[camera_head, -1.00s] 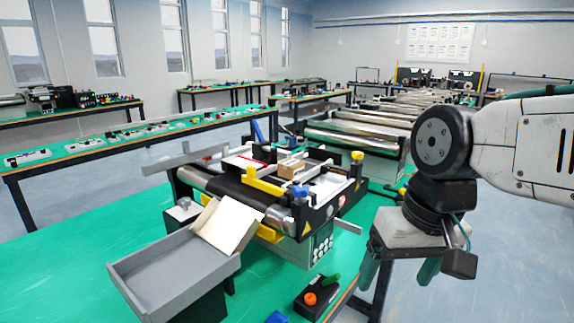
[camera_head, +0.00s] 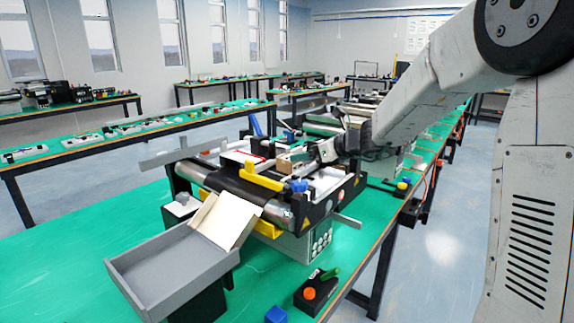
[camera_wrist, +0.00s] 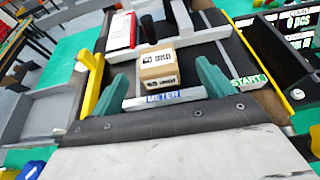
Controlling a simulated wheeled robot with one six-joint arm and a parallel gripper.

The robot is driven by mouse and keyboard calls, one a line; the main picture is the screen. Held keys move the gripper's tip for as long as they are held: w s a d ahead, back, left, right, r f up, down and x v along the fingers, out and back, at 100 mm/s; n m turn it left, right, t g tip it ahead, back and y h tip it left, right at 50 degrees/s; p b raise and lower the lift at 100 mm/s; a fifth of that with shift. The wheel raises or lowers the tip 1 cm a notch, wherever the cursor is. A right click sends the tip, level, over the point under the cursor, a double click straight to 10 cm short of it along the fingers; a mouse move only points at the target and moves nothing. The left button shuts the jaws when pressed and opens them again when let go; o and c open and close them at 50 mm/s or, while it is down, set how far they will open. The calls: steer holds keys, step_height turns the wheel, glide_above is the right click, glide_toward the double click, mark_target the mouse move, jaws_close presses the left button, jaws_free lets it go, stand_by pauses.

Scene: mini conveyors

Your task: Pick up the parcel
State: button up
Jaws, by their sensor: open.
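The parcel is a small light-brown box (camera_wrist: 158,66) with dark print on its faces. It sits on the mini conveyor (camera_head: 232,190), and in the head view the parcel (camera_head: 284,163) is partly hidden by my gripper (camera_head: 312,154). In the wrist view my gripper (camera_wrist: 162,72) is open, with one green finger to the left of the parcel and one to the right. The parcel lies ahead of and between the fingers, with a visible gap on each side. Whether the fingertips reach its depth I cannot tell.
Yellow guide arms (camera_wrist: 91,82) and metal bars stand around the parcel. A red-and-white item (camera_wrist: 121,32) and a black cylinder (camera_wrist: 149,29) are behind it. A grey tray (camera_head: 165,262) stands at the conveyor's near end, beside a control box (camera_head: 313,292) with an orange button.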

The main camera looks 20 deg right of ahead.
mark_target(290, 163)
steer(key=x, duration=0.7)
steer(key=shift+s+a+f, duration=0.1)
steer(key=shift+a+f, duration=0.2)
steer(key=c, duration=1.1)
steer(key=shift+r, duration=0.1)
